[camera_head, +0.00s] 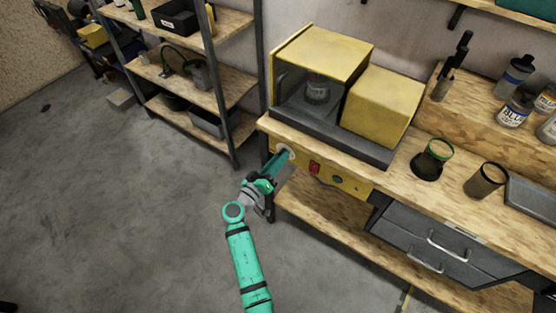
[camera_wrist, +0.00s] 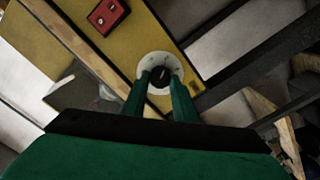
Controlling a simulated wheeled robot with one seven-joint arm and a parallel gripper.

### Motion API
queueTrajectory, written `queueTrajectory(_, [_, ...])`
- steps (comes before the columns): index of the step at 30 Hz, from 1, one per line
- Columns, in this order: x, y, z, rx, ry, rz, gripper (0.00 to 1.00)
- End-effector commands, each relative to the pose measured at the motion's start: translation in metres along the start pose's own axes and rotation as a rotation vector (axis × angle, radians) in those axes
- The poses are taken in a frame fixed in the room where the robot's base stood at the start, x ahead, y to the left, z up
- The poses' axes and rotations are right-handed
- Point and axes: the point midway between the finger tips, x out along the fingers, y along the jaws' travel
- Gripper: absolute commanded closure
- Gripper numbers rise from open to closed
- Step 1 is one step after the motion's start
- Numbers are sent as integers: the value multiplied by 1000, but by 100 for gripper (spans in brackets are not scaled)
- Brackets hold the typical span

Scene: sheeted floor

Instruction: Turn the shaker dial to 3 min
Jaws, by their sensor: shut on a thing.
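The shaker (camera_head: 325,65) is a yellow machine with a dark, see-through chamber on the bench, and a can shows inside. Its yellow front panel (camera_head: 340,180) carries the dial at the left end. In the wrist view the dial is a black knob (camera_wrist: 160,76) with a light pointer line, on a round white scale plate (camera_wrist: 176,64). My gripper (camera_wrist: 160,84) has its two green fingers closed on the knob from both sides. In the head view my gripper (camera_head: 284,158) reaches the panel's left end and hides most of the dial. The scale marks are too small to read.
A red switch (camera_head: 315,167) and a green button (camera_head: 338,179) sit right of the dial. Grey drawers (camera_head: 435,240) are below at right. Cups (camera_head: 487,180) and paint cans stand on the bench. A shelf rack (camera_head: 185,65) stands at left.

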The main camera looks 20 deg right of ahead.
Motion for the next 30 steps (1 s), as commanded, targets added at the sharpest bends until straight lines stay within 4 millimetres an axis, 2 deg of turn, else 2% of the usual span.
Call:
queueTrajectory(8, [2, 3, 3, 0, -7, 6, 96])
queueTrajectory(9, [2, 3, 3, 0, -7, 6, 72])
queueTrajectory(11, [2, 2, 3, 0, -6, 5, 57])
queueTrajectory(12, [2, 2, 2, 0, -5, 5, 55])
queueTrajectory(23, [-5, 0, 1, -1, -1, 0, 55])
queueTrajectory(26, [-16, 0, 1, -1, -1, 1, 55])
queueTrajectory(30, [-42, 0, 1, -1, 0, -1, 55])
